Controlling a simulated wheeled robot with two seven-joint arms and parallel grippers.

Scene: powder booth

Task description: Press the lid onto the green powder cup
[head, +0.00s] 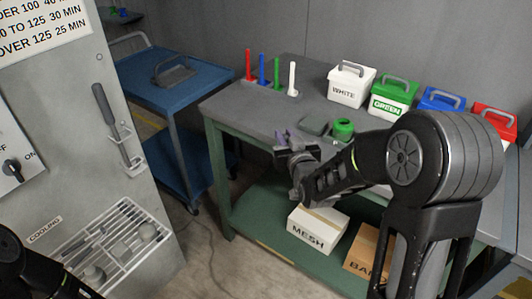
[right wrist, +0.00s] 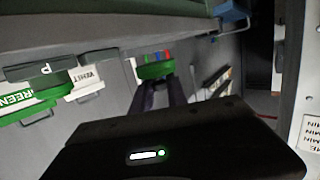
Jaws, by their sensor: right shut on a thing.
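The green powder cup (head: 343,131) stands on the grey worktable in the head view, near a dark flat piece (head: 315,124). My right gripper (head: 283,136) is over the table's front part, left of the cup and apart from it. In the right wrist view, a round green piece, seemingly the lid (right wrist: 155,72), shows at the tips of my right gripper (right wrist: 160,86), which is shut on it. In the head view I cannot make out this piece. My left gripper is out of view; only a dark part of my left arm shows at the lower left.
White, green, blue and red bins line the table's back right, the white bin (head: 351,84) leftmost. Coloured upright posts (head: 263,70) stand at the back left. A blue cart (head: 190,80) and the grey cooling cabinet are left. Boxes sit on the lower shelf (head: 275,225).

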